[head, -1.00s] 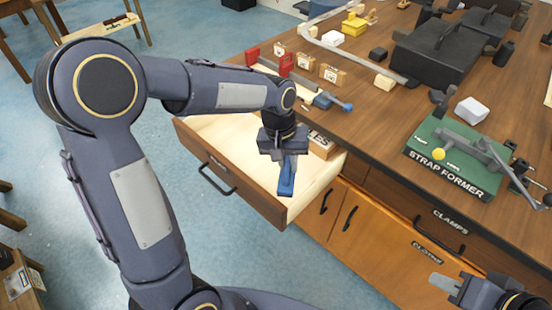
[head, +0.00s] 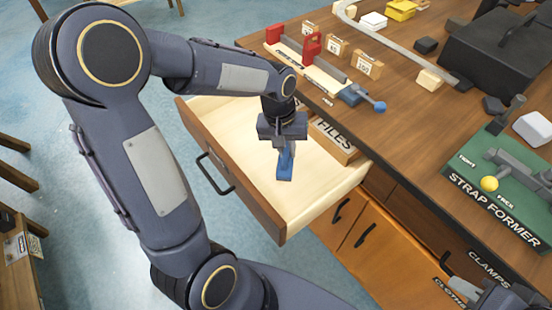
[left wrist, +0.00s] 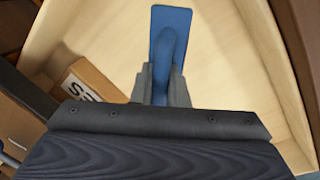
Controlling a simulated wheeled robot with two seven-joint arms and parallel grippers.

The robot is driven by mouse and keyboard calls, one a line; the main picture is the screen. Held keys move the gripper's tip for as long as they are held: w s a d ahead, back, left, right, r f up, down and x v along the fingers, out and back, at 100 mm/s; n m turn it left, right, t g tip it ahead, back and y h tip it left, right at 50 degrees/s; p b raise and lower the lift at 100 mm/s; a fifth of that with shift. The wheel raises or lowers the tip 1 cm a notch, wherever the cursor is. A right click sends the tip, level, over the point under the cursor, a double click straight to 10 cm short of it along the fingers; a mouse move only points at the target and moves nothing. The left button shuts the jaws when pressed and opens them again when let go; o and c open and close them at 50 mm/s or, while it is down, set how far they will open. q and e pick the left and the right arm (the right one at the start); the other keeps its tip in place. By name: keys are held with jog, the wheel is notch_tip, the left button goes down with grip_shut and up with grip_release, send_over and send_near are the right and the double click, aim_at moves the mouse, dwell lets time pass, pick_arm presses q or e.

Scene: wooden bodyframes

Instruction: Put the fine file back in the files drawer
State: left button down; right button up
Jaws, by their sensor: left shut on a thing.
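The files drawer (head: 330,192) stands pulled out from the bench, with a pale wooden inside and a dark front handle. A wooden block marked FILES (head: 335,140) is at its bench-side end. My left gripper (head: 284,146) points down over the drawer and is shut on a blue thing, the fine file (head: 285,165). In the left wrist view the blue file (left wrist: 171,40) shows between the fingers, with the drawer floor beyond; I cannot tell its height above the floor. My right gripper (head: 480,294) is at the lower right edge, mostly cut off, its jaws unclear.
The bench top (head: 400,115) bears red and blue clamps, several small wooden blocks, a black case (head: 485,60) and a green strap former (head: 500,190). Cupboard doors (head: 370,245) are below. The drawer floor around my left gripper looks clear.

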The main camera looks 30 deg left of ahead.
pick_arm(q)
jog(key=a+f, duration=0.2)
jog(key=f, duration=0.1)
jog(key=shift+s+a+f, duration=0.15)
jog(key=shift+a+f, duration=0.05)
jog(key=shift+a, duration=0.15)
jog(key=shift+a+f, duration=0.15)
jog(key=shift+f, duration=1.5)
jog(key=shift+f+b, duration=0.1)
jog(key=shift+b, duration=0.25)
jog(key=c, duration=1.9)
grip_release()
jog(key=shift+f, duration=0.1)
jog(key=o, duration=0.5)
